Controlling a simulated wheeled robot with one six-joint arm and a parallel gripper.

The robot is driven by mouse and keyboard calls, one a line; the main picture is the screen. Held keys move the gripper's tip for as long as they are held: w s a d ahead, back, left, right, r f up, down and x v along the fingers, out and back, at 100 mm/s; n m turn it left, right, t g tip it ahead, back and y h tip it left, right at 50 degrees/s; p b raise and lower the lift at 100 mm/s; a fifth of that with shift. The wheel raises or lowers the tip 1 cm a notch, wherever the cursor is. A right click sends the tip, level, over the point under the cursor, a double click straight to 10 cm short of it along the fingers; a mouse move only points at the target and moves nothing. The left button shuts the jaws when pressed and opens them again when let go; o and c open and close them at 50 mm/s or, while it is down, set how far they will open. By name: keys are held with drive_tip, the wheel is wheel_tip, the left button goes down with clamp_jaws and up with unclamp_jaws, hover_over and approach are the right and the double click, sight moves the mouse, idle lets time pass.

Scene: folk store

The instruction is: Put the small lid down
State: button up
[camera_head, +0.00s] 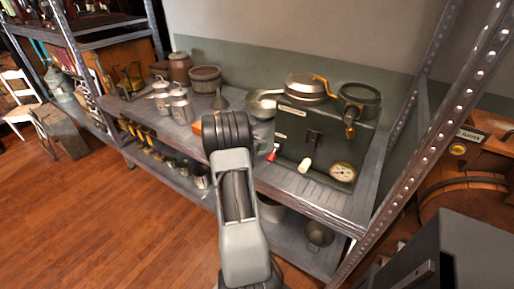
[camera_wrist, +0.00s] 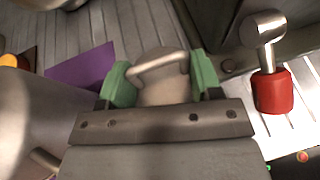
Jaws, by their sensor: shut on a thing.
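The small lid (camera_wrist: 165,90) is a dull silver metal piece with a looped handle on top, seen in the wrist view. My gripper (camera_wrist: 161,80) has its two green fingertips on either side of it and is shut on it. The lid is over or near the grey plank shelf top (camera_wrist: 140,20); I cannot tell whether it touches the planks. In the head view my own arm hides the gripper and the lid.
A dark machine (camera_head: 318,137) with a gauge and a pan on top stands close at right. Its red-ended lever (camera_wrist: 272,92) is near my gripper. A purple flat thing (camera_wrist: 80,70) lies at left. Lidded metal canisters (camera_head: 181,106) and a wooden tub (camera_head: 205,79) stand further left.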

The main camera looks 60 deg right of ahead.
drive_tip(key=shift+f, duration=1.1)
drive_tip(key=shift+f, duration=0.15)
drive_tip(key=o, duration=1)
